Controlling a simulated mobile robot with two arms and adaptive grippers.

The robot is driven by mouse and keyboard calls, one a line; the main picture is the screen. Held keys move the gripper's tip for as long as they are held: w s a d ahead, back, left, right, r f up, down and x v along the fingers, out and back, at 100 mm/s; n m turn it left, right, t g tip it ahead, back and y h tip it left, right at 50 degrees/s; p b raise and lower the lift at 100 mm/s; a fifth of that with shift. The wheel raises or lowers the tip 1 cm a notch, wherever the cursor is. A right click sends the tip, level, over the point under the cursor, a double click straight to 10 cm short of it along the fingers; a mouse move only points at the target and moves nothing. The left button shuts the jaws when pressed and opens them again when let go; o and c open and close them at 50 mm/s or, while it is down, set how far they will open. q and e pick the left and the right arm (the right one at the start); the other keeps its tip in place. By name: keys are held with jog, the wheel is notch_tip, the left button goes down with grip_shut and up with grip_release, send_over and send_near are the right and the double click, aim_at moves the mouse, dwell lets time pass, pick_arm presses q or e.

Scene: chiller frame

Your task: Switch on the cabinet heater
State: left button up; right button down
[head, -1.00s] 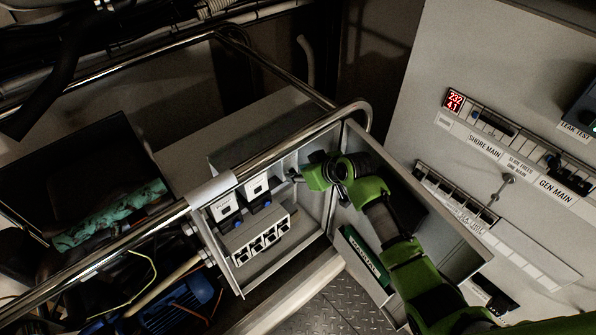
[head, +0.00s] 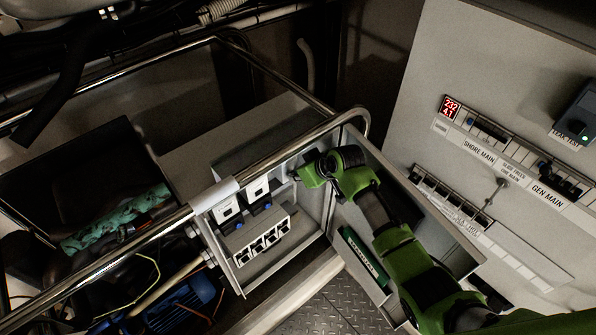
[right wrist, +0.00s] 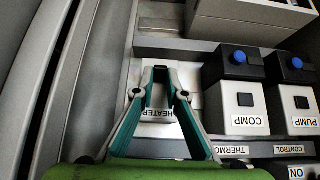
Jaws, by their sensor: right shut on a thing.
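The open grey cabinet (head: 236,280) is in the middle of the head view, with its door swung out to the right. My right gripper (head: 297,176) reaches into its upper right part. In the right wrist view the fingertips of my right gripper (right wrist: 160,74) come together on a small dark part, just beyond the HEATER label (right wrist: 157,114). It looks like the heater switch, but the fingers mostly hide it, and I cannot tell its position. My left gripper is not in view.
The COMP box (right wrist: 242,98) and the PUMP box (right wrist: 297,100), each with a blue knob, stand right of the fingers. A row of breakers (head: 262,243) sits lower in the cabinet. A metal rail (head: 290,146) crosses before the cabinet. A switch panel (head: 500,150) stands at right.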

dwell(0.3)
jog(key=c, duration=2)
grip_release()
jog(key=shift+c, duration=0.2)
jog(key=v, duration=0.7)
jog(key=shift+r, duration=0.3)
